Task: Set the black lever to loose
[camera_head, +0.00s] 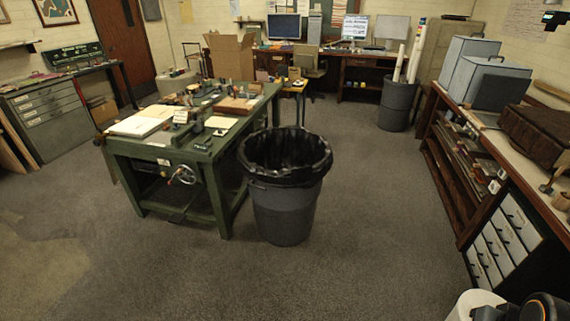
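I cannot pick out a black lever for certain. A green work table (222,163) stands left of centre, with a round metal handwheel (184,175) on its front side. Small items on its top are too small to tell apart, and a lever among them cannot be made out. Dark and white rounded parts at the bottom right corner look like my own arm. My gripper's fingers do not show.
A grey bin (285,211) with a black liner stands close against the table's right side. A long bench (463,214) with shelves and drawers runs along the right. A grey drawer cabinet (48,117) stands at left. The carpet in front is clear.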

